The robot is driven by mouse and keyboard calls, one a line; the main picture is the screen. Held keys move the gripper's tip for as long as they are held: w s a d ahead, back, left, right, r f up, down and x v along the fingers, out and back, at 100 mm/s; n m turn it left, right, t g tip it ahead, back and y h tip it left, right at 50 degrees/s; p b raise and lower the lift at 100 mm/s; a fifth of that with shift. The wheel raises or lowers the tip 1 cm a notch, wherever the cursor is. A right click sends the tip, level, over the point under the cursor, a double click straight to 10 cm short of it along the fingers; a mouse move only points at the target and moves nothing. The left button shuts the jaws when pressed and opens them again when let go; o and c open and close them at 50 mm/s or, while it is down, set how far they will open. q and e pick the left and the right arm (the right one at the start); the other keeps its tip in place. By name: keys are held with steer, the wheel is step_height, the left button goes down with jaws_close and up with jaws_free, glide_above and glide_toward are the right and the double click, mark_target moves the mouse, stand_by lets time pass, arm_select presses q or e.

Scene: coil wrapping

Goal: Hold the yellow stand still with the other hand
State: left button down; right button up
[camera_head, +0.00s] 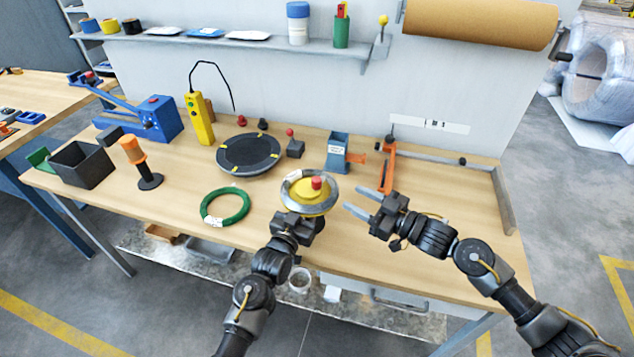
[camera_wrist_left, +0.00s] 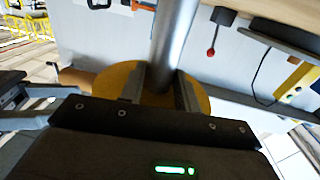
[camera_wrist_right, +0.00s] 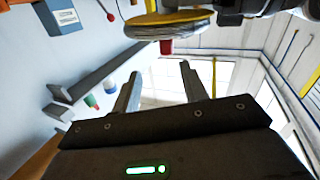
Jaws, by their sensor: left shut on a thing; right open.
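The yellow stand (camera_head: 312,189) has a red knob (camera_head: 317,182) on top and a silvery coil (camera_head: 292,199) around its rim, near the table's front edge. My left gripper (camera_head: 298,217) is at the stand's front, below the coil. In the left wrist view a grey post stands between the fingers (camera_wrist_left: 160,90), in front of a yellow disc (camera_wrist_left: 125,80); the gripper is shut on the stand, though its exact grip is partly hidden. My right gripper (camera_head: 351,197) is open and empty, just right of the stand. In the right wrist view the coil (camera_wrist_right: 170,30) shows above the open fingers (camera_wrist_right: 158,85).
A green coil (camera_head: 225,207) lies left of the stand, with a black turntable (camera_head: 248,154) behind it. A blue dispenser (camera_head: 337,152) and an orange-handled tool (camera_head: 388,165) stand behind. The table's right part (camera_head: 455,195) is mostly clear.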

mark_target(320, 184)
steer(key=shift+m, duration=0.3)
steer(key=x, duration=0.8)
steer(key=s+x, duration=0.1)
steer(key=x, duration=0.3)
steer(key=shift+w+a+r, duration=0.1)
steer(key=shift+a+r, duration=0.1)
steer(key=shift+a, duration=0.3)
steer(key=c, duration=0.9)
steer(key=shift+c, duration=0.2)
